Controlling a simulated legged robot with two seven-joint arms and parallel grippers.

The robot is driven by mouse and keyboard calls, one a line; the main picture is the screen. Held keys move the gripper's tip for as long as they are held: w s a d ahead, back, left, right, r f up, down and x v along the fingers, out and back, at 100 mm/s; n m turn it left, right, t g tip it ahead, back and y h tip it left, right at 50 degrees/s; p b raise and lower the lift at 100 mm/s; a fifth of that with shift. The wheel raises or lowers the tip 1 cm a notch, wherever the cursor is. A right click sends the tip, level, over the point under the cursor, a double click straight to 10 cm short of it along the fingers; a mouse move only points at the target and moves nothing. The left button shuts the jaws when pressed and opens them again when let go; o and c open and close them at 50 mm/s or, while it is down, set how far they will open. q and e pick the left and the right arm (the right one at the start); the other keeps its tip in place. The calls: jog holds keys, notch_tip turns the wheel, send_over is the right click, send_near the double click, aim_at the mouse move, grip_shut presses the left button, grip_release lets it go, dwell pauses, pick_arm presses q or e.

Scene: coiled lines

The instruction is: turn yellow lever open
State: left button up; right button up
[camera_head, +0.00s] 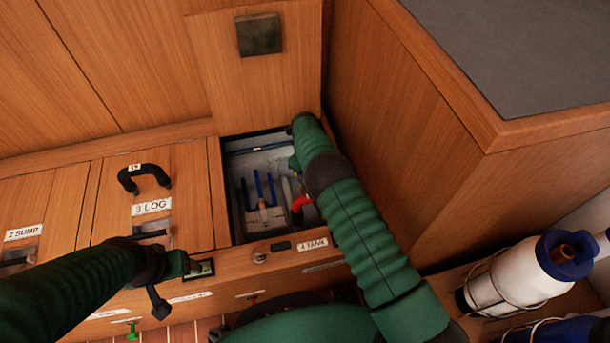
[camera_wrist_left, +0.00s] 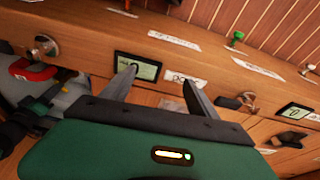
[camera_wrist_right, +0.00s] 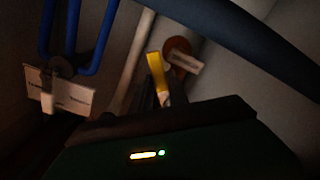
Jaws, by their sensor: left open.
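The yellow lever (camera_wrist_right: 155,72) shows in the right wrist view, upright in a dim compartment, with a small pale tag beside it. My right gripper (camera_wrist_right: 162,92) is right at the lever's lower part. The fingers are dark and overlap the lever, so I cannot tell whether they grip it. In the head view my right arm reaches down into the open compartment (camera_head: 233,222) labelled tank, and its gripper is hidden there. My left gripper (camera_wrist_left: 160,85) is open and empty above the wooden front ledge; it also shows in the head view (camera_head: 178,285).
Blue pipes (camera_wrist_right: 85,35) and a white tag (camera_wrist_right: 60,92) stand left of the lever. A dark hose (camera_wrist_right: 250,35) crosses above. A red fitting (camera_head: 300,203) sits beside my right arm.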

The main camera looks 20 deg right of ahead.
jog(key=o, duration=0.4)
pick_arm(q)
jog(key=w+p+v, duration=0.2)
jog(key=p+v, duration=0.7)
jog(key=shift+r, duration=0.15)
pick_arm(e)
notch_tip(320, 180, up, 17)
jog(key=shift+f, duration=0.15)
jog(key=shift+c, duration=0.2)
